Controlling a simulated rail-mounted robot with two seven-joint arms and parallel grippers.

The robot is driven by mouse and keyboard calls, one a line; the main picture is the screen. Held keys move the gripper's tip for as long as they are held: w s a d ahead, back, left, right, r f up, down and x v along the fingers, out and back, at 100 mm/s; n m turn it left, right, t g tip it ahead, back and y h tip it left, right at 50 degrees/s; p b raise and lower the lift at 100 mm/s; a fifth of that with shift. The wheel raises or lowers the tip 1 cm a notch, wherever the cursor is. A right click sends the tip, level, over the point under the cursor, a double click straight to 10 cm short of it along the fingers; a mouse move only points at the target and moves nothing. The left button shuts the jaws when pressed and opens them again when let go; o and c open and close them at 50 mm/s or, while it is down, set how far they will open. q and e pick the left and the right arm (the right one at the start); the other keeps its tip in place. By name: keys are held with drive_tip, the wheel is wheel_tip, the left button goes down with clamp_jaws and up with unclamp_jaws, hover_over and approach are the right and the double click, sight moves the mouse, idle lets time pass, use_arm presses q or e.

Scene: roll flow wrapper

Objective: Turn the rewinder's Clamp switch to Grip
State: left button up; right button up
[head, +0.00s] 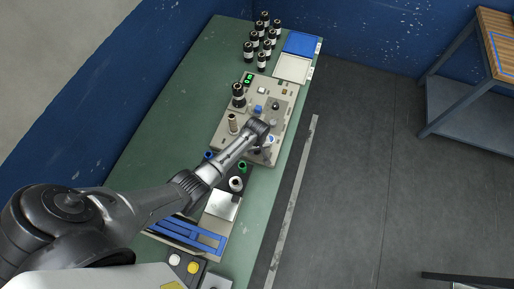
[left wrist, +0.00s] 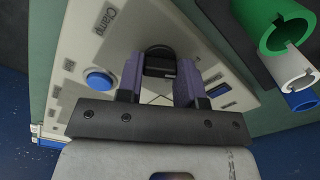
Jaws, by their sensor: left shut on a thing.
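The rewinder (head: 288,97) is a beige machine on the green bench, with spindles, small knobs and a blue button on its top. In the left wrist view its panel (left wrist: 75,45) carries the printed word Clamp. The black Clamp switch (left wrist: 160,62) sits beside that word, between the two purple-grey fingers of my left gripper (left wrist: 160,82). The left gripper is shut on it. In the head view my left gripper (head: 267,142) is over the rewinder's near right end and hides the switch. The switch's setting cannot be read. My right gripper is not in view.
Several dark rolls (head: 262,40) stand at the bench's far end beside a blue tray (head: 301,43) and a white tray (head: 292,68). Green, white and blue tubes (left wrist: 285,35) are close by in the left wrist view. Open floor lies right of the bench.

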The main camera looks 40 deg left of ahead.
use_arm(q)
drive_tip(key=shift+c, duration=1)
drive_tip(key=shift+r+m+p, duration=0.15)
drive_tip(key=shift+m+p, duration=0.65)
drive_tip(key=shift+m, duration=0.1)
drive_tip(key=m+p, duration=0.1)
drive_tip(key=m, duration=0.1)
drive_tip(key=shift+m, duration=0.3)
drive_tip(key=m+p, duration=0.1)
drive_tip(key=m, duration=0.2)
drive_tip(key=shift+m, duration=0.3)
drive_tip(key=m+p, duration=0.1)
drive_tip(key=m, duration=0.2)
drive_tip(key=shift+m, duration=0.4)
drive_tip(key=shift+f, duration=0.2)
